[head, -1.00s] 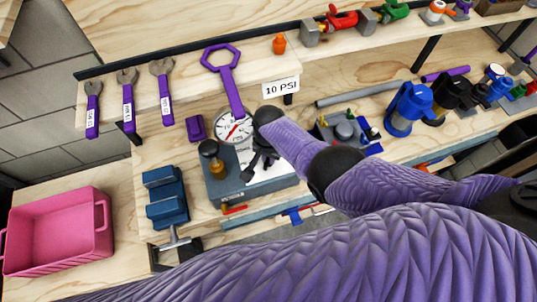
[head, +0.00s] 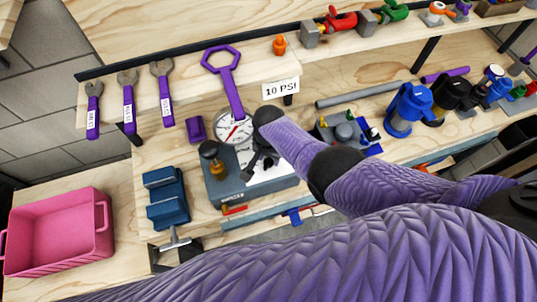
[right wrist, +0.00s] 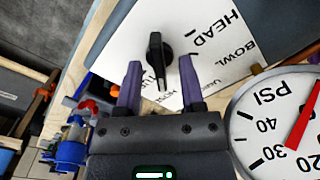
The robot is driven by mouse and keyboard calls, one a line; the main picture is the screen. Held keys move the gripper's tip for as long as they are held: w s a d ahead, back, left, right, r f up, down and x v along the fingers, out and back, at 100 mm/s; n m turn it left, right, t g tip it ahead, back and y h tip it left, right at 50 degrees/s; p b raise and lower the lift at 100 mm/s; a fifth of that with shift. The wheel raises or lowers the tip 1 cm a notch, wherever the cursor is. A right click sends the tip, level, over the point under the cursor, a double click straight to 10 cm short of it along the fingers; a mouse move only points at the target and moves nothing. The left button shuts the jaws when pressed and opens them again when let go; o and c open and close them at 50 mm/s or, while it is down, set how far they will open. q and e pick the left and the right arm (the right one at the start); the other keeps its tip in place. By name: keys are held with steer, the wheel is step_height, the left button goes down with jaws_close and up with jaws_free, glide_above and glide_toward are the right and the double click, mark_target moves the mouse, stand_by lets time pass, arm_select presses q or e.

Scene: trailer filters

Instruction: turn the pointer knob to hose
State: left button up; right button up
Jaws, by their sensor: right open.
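The black pointer knob (right wrist: 156,60) sits on a white label plate (right wrist: 215,45) in the right wrist view. The knob's tapered end points down in that picture, toward my palm. My right gripper (right wrist: 160,66) is open, with one purple finger on each side of the knob. Gaps show beside it; contact is unclear. In the head view my right gripper (head: 258,166) is over the grey test box (head: 228,187) and largely hides the knob. My left gripper is out of view.
A pressure gauge (head: 234,127) stands at the box's back edge, close to my right gripper. A brass-stemmed black knob (head: 210,151) is left of it. A blue vise (head: 166,197) and pink bin (head: 58,232) are farther left. Filter housings (head: 407,108) stand at right.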

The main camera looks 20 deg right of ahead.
mark_target(269, 159)
step_height(269, 159, up, 9)
steer(key=p, duration=0.6)
steer(key=shift+f, duration=0.15)
steer(key=shift+r, duration=0.45)
